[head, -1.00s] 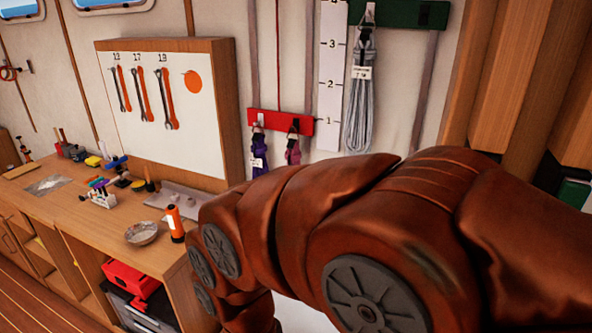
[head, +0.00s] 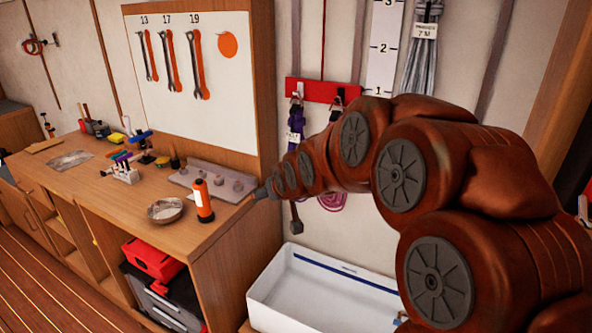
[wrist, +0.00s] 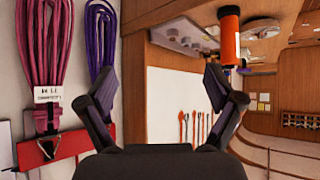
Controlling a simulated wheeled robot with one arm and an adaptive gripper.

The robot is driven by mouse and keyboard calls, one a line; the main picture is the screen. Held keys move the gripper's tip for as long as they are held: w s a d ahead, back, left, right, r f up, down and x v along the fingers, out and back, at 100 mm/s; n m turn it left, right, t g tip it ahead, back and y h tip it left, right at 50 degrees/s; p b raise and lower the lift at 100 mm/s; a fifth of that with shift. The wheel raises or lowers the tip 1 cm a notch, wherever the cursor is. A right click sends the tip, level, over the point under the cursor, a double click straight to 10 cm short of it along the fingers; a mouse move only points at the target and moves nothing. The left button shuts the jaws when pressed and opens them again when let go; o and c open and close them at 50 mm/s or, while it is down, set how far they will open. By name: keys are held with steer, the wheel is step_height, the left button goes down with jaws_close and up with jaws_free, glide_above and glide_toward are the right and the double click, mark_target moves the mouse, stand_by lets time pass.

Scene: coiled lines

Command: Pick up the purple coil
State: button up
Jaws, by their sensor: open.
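The purple coil (head: 295,121) hangs from the red hook rail (head: 318,89) on the wall. In the head view my arm hides its lower part. In the wrist view, turned upside down, the purple coil (wrist: 101,32) shows at upper left, partly behind one finger. A magenta coil (wrist: 55,45) with a white tag hangs beside it; its bottom loops (head: 331,202) show below my arm. My gripper (head: 279,209) is open, in front of the wall by the bench end. In the wrist view nothing is between its fingers (wrist: 160,82), and the purple coil is left of the gap.
A white bin (head: 262,297) stands below the rail. The wooden bench (head: 110,205) at left holds an orange bottle (head: 203,201) and a bowl (head: 165,211) near its end. A tool board (head: 187,85) juts out left of the coils. A grey coil (head: 423,60) hangs at right.

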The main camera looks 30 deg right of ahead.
steer(key=w+d+r+t+h+b, duration=0.1)
steer(key=w+d+t+b, duration=0.35)
steer(key=w+d, duration=0.45)
steer(key=m+t+h+b, duration=0.1)
steer(key=t+h+b, duration=0.15)
steer(key=t, duration=0.25)
glide_toward(300, 124)
steer(key=shift+p+x, duration=1.65)
steer(key=shift+x, duration=4.25)
steer(key=shift+w+f, duration=0.1)
steer(key=shift+w, duration=0.4)
jaws_close()
